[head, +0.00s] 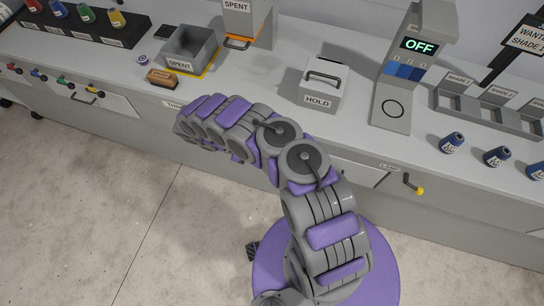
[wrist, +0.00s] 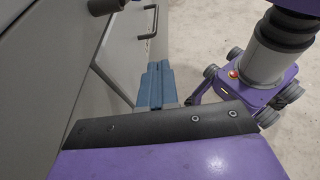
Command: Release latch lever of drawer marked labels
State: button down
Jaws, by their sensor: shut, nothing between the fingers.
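A drawer front (head: 352,170) right of centre in the head view carries a small placard (head: 390,167), too small to read surely. Beside it a latch lever with a yellow knob (head: 415,186) sticks out from the cabinet front. My gripper (wrist: 154,82) shows in the wrist view as two blue fingers, shut together and empty. It is beside a grey cabinet front with a dark bar handle (wrist: 149,22), and no contact can be made out. In the head view my arm reaches left, away from the yellow-knobbed lever, and the fingers are hidden there.
The counter holds a grey SPENT bin (head: 190,50), a brush-like block (head: 162,78), a HOLD box (head: 323,83), a stand reading OFF (head: 418,45), a shade tray (head: 480,108) and small blue bottles (head: 452,142). Colored-knob levers (head: 64,80) line the left front. The floor (head: 90,190) is clear.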

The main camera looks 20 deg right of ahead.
jog(key=a, duration=0.1)
jog(key=w+a, duration=0.1)
jog(key=shift+w+a+r, duration=0.15)
jog(key=shift+a, duration=0.15)
jog(key=shift+d, duration=0.3)
